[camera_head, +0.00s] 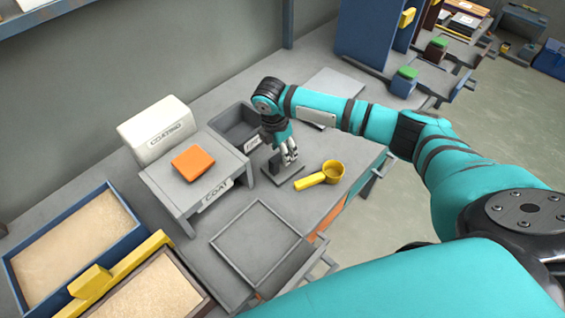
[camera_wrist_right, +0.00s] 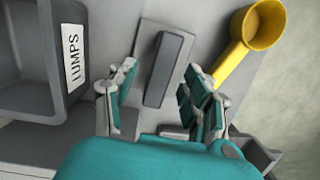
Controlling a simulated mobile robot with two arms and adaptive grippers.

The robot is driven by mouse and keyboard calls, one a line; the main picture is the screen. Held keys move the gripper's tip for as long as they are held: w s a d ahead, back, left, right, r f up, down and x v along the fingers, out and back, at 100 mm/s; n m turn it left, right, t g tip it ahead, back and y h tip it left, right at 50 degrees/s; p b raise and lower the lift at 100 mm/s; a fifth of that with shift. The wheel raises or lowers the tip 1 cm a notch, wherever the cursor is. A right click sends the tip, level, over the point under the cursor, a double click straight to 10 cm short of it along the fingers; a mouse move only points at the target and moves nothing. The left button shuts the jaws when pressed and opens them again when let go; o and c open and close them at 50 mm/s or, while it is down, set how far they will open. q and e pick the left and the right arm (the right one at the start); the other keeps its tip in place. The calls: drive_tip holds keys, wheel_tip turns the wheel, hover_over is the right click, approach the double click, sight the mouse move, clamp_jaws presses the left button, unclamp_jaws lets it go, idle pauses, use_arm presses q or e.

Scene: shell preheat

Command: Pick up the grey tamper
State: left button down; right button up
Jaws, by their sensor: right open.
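The grey tamper (camera_wrist_right: 165,66) lies on the bench, with a long dark bar on a flat grey plate in the right wrist view. In the head view only part of its plate (camera_head: 283,176) shows below my right gripper (camera_head: 290,160). My right gripper (camera_wrist_right: 158,78) is open and empty, pointing down at the tamper. Its fingers appear on either side of the bar's near end in the wrist view. I cannot tell the height gap or whether they touch. My left gripper is not in view.
A yellow scoop (camera_head: 322,176) lies close right of the tamper. A grey bin (camera_head: 232,124) labelled LUMPS stands close left. A COAT stand (camera_head: 165,187) holds an orange block (camera_head: 193,163). An empty grey tray (camera_head: 252,240) lies in front.

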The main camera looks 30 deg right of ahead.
wheel_tip(320, 180, down, 2)
drive_tip(key=shift+s+d+f, duration=0.1)
drive_tip(key=shift+d+f, duration=0.05)
drive_tip(key=shift+f, duration=0.3)
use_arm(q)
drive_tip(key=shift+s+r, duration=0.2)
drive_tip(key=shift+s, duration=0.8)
use_arm(e)
drive_tip(key=shift+c, duration=0.4)
drive_tip(key=c, duration=0.9)
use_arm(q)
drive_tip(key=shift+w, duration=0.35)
use_arm(e)
clamp_jaws()
